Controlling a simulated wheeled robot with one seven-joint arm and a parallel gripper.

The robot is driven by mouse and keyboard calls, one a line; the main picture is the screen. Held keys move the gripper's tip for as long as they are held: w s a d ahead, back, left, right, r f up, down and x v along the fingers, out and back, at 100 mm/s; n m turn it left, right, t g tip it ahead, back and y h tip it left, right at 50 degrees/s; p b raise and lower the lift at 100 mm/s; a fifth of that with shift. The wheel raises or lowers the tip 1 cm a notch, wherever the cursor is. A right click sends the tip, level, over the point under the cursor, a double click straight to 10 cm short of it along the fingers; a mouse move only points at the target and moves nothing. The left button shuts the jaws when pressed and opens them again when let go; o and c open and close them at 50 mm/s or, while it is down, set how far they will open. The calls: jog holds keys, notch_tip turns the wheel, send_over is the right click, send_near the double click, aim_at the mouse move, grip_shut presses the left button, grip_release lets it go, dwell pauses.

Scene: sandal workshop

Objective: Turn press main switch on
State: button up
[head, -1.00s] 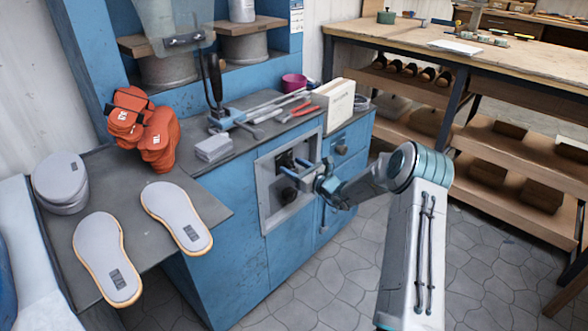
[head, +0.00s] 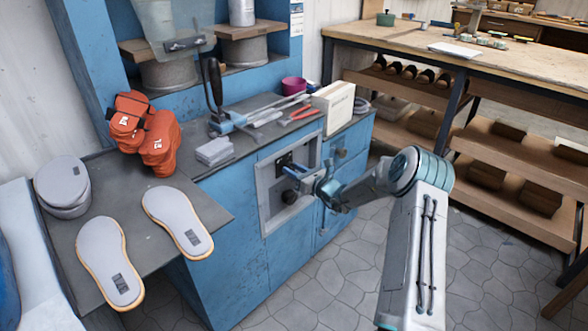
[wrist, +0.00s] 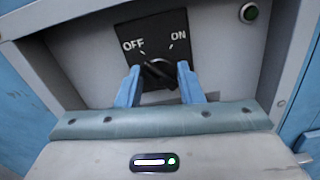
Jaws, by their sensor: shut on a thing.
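The main switch is a dark plate (wrist: 155,40) with OFF printed at its left and ON at its right, set in a grey recessed panel (head: 269,200) on the blue press. Its black rotary knob (wrist: 157,72) sits below and between the two words; I cannot tell clearly which one it points to. My gripper (wrist: 159,70) has its two blue fingers on either side of the knob and is shut on it. In the head view my gripper (head: 296,170) reaches the panel from the right, and its fingers hide part of the switch.
The floor (head: 310,295) in front is clear.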

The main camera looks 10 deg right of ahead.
jog(key=m+p, duration=0.3)
jog(key=m, duration=0.1)
jog(key=shift+r, duration=0.15)
jog(key=m+p, duration=0.2)
jog(key=m, duration=0.2)
jog(key=shift+p, duration=0.4)
jog(key=m+p, duration=0.2)
jog(key=m, duration=0.2)
jog(key=shift+m+p, duration=0.7)
jog(key=shift+m, duration=1.4)
jog(key=shift+f, duration=0.2)
jog(key=o, duration=1)
jog(key=shift+c, duration=0.2)
jog(key=v, duration=1.4)
jog(key=shift+p, duration=0.35)
